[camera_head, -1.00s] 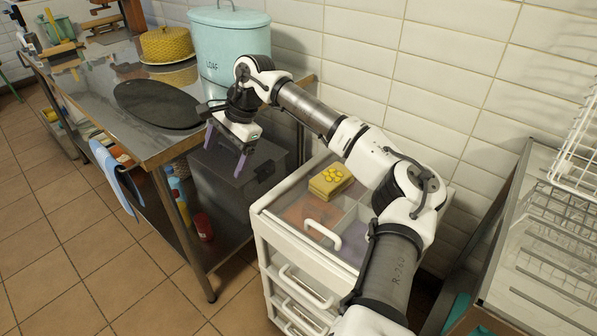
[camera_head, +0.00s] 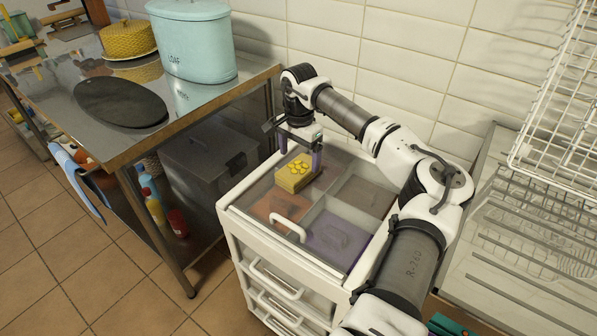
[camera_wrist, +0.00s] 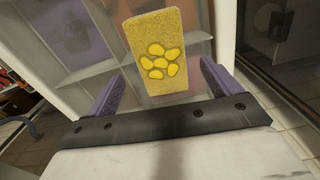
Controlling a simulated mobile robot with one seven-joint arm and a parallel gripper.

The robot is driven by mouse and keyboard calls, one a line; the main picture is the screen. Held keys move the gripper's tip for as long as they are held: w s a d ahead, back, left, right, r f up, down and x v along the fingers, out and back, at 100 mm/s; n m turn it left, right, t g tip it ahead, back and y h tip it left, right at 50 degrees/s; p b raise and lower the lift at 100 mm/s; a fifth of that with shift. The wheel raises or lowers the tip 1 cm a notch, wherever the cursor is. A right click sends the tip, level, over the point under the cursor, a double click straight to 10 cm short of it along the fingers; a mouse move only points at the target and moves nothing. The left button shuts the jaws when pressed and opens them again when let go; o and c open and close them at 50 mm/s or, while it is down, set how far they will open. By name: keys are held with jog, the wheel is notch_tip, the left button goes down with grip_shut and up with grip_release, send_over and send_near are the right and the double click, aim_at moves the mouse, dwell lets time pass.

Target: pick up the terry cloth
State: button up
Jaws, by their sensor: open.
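The terry cloth (camera_head: 292,178) appears to be the thick yellow folded block with a raised yellow flower pattern. It lies on the clear top of a white drawer unit (camera_head: 262,245), towards the back left. My gripper (camera_head: 300,158) is open above the cloth, its purple fingers pointing down. In the wrist view, the cloth (camera_wrist: 158,55) shows between and beyond the open fingers (camera_wrist: 160,88), with a gap on each side. I cannot tell how far the fingertips are above it.
A steel table (camera_head: 190,122) at left holds a teal loaf bin (camera_head: 195,45), a yellow woven cover (camera_head: 128,40) and a dark oval board (camera_head: 120,102). A blue cloth (camera_head: 78,180) hangs from its side. A white wire rack (camera_head: 560,110) stands at right, and the tiled wall is behind.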

aim_at(298, 167)
jog(key=shift+a+f+p, duration=0.15)
jog(key=shift+f+p, duration=0.55)
jog(key=shift+f, duration=1.95)
jog(key=c, duration=1)
jog(key=shift+o, duration=0.2)
jog(key=shift+r, duration=0.15)
notch_tip(298, 167, up, 20)
jog(key=b, duration=0.2)
